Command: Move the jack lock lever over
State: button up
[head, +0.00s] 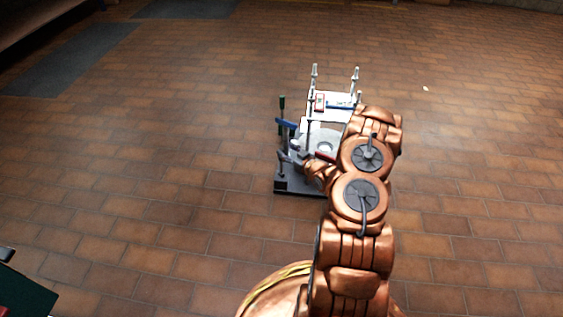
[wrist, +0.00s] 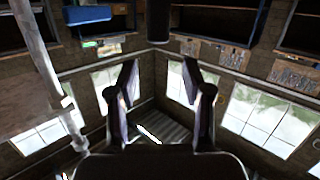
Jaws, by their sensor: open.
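The flange rig (head: 327,134) stands on a dark base on the floor, with a pale plate, a round central opening and upright posts. I cannot tell which is the jack lock lever. My gripper (wrist: 159,68) is open in the wrist view, with nothing between its fingers. In the head view my copper arm covers the rig's right side, and the gripper is hard to make out beside the rig.
In the wrist view a pale post (wrist: 42,55) stands at the left, and a dark cylinder (wrist: 158,20) shows at top centre beyond the fingertips. Windowed walls and shelves lie behind. The brick floor (head: 150,160) around the rig is clear.

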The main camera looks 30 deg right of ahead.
jog(key=s+f+m+t+b, duration=0.1)
jog(key=s+f+t+b, duration=0.15)
jog(key=f, duration=0.25)
jog(key=b, duration=0.4)
send_over(281, 163)
jog(key=shift+w+d+f+g, duration=0.15)
jog(key=shift+d+g, duration=0.05)
jog(key=shift+g, duration=0.05)
grip_shut()
dwell(0.3)
